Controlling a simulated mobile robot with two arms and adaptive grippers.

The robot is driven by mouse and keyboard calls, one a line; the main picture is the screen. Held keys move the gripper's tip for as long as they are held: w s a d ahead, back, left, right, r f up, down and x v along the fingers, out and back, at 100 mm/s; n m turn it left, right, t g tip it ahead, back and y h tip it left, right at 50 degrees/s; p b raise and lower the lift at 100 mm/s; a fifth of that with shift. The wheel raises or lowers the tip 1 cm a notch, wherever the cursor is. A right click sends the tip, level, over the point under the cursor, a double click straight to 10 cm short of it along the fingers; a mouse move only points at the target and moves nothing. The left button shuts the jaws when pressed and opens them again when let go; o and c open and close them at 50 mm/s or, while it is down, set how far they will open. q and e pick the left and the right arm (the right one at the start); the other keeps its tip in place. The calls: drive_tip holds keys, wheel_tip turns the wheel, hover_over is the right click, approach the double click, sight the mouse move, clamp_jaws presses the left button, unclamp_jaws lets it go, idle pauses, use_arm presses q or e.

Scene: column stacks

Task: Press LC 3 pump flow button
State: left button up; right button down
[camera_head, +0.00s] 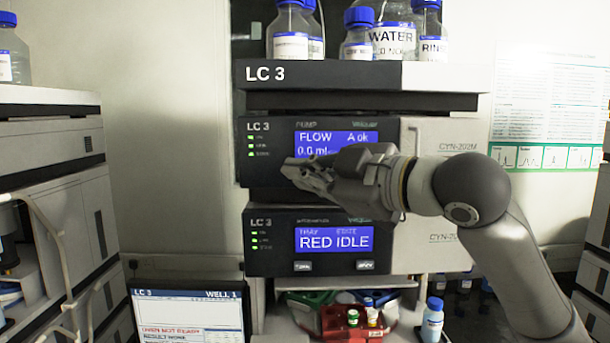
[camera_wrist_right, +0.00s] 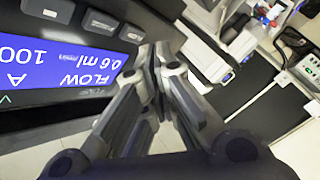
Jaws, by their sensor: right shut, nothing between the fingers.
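The LC 3 pump (camera_head: 265,172) is the upper module of the stack, with a lit blue display (camera_head: 336,139) reading FLOW. In the right wrist view the display (camera_wrist_right: 55,65) appears upside down and seems to read 0.6 ml/min. A row of grey buttons borders it there; the one nearest my fingers (camera_wrist_right: 131,33) is probably the flow button. My right gripper (camera_head: 296,171) is shut and empty, just in front of the pump face below the display's left end. It hides the buttons in the head view. In the wrist view the fingertips (camera_wrist_right: 160,55) are beside that button; contact is unclear.
The autosampler (camera_head: 265,262) below shows RED IDLE. Bottles (camera_head: 291,35) stand on the top tray (camera_head: 350,75). A monitor (camera_head: 190,312) and a red rack (camera_head: 350,322) are lower down. Another stack (camera_head: 55,140) stands at left.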

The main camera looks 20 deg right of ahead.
drive_tip(key=s, duration=0.2)
drive_tip(key=s+a, duration=0.1)
drive_tip(key=s, duration=0.1)
drive_tip(key=shift+s+a, duration=0.15)
drive_tip(key=shift+s, duration=0.25)
drive_tip(key=shift+f, duration=0.1)
idle(0.6)
